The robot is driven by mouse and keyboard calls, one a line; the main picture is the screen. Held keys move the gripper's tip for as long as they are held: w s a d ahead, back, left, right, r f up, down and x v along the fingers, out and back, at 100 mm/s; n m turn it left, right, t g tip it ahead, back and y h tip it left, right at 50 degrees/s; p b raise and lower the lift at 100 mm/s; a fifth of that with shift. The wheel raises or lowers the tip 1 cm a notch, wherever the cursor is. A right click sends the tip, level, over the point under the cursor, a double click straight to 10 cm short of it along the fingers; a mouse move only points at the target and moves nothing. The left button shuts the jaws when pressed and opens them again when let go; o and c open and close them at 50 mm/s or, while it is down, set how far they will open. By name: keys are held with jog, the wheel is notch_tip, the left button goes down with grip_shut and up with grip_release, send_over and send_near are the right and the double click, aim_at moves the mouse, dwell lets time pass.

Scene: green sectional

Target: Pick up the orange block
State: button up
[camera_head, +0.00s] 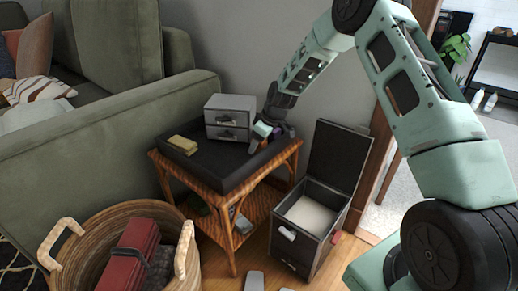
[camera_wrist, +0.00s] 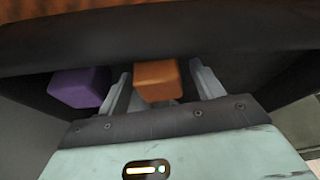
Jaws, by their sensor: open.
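An orange block (camera_wrist: 158,81) lies in the black tray, between the two fingers of my gripper in the wrist view. My gripper (camera_wrist: 165,92) is open, with a finger on each side of the block; I cannot tell whether either finger touches it. In the head view my gripper (camera_head: 266,135) is down at the right side of the black tray on the wicker side table (camera_head: 240,218). The orange block is hard to make out there.
A purple block (camera_wrist: 79,88) lies just left of my gripper. A grey drawer box (camera_head: 230,117) and a yellow item (camera_head: 182,144) sit on the tray. An open bin (camera_head: 318,205) and wicker basket (camera_head: 125,222) stand on the floor. A green sofa (camera_head: 100,125) is left.

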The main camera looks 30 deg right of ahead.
jog(key=c, duration=1.1)
jog(key=shift+o, duration=0.2)
jog(key=shift+r, duration=0.15)
